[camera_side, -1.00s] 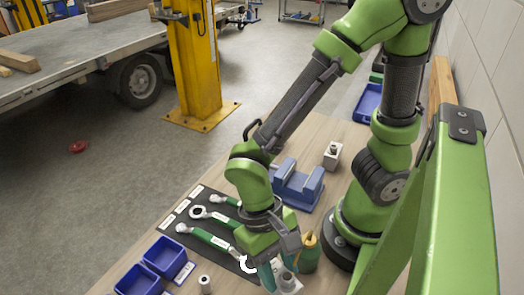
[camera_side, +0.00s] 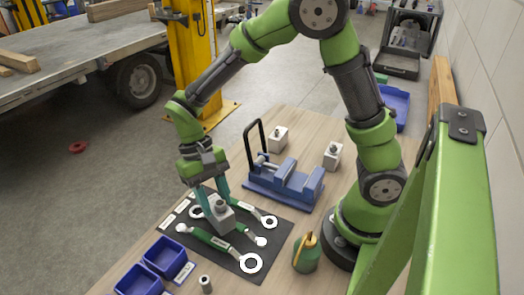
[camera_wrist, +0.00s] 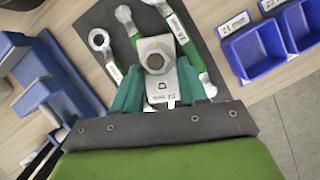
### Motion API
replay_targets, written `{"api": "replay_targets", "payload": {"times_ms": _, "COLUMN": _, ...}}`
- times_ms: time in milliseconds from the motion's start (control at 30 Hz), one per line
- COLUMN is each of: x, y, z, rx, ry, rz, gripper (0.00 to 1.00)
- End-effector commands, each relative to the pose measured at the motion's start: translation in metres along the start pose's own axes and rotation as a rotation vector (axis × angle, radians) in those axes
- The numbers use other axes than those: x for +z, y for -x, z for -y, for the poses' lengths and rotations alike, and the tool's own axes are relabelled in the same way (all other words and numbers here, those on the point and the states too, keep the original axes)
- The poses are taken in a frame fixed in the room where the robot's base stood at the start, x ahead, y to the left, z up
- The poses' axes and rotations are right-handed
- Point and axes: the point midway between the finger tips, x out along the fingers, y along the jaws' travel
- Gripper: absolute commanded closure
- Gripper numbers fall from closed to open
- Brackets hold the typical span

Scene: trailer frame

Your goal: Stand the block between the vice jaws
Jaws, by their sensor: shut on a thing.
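A pale grey metal block (camera_side: 221,217) with a hex bolt on top is clamped in my gripper (camera_side: 217,206). It is held over the dark tool mat; the exact height is hard to tell. In the wrist view the block (camera_wrist: 162,82) sits between the two teal fingers of my gripper (camera_wrist: 160,88), its bolt and a printed label showing. The blue vice (camera_side: 285,182) lies on the bench to the right of my gripper, with a black handle standing up at its left end. Part of the vice (camera_wrist: 40,95) shows at the left of the wrist view.
Several green-handled wrenches lie on the dark mat (camera_side: 283,232). Two more blocks stand behind (camera_side: 277,139) and to the right of the vice (camera_side: 332,155). Blue bins (camera_side: 165,257) are at the front left.

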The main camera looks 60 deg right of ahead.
Motion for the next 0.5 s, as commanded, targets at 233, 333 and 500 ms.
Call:
{"api": "replay_targets", "payload": {"times_ms": 233, "x": -0.045, "y": 0.019, "z": 0.000, "rx": -0.001, "ry": -0.001, "rz": -0.001, "gripper": 1.00}}
{"api": "replay_targets", "payload": {"times_ms": 333, "x": -0.060, "y": 0.025, "z": 0.000, "rx": -0.001, "ry": -0.001, "rz": -0.001, "gripper": 1.00}}
{"api": "replay_targets", "payload": {"times_ms": 500, "x": -0.082, "y": 0.034, "z": 0.000, "rx": -0.001, "ry": -0.001, "rz": -0.001, "gripper": 1.00}}
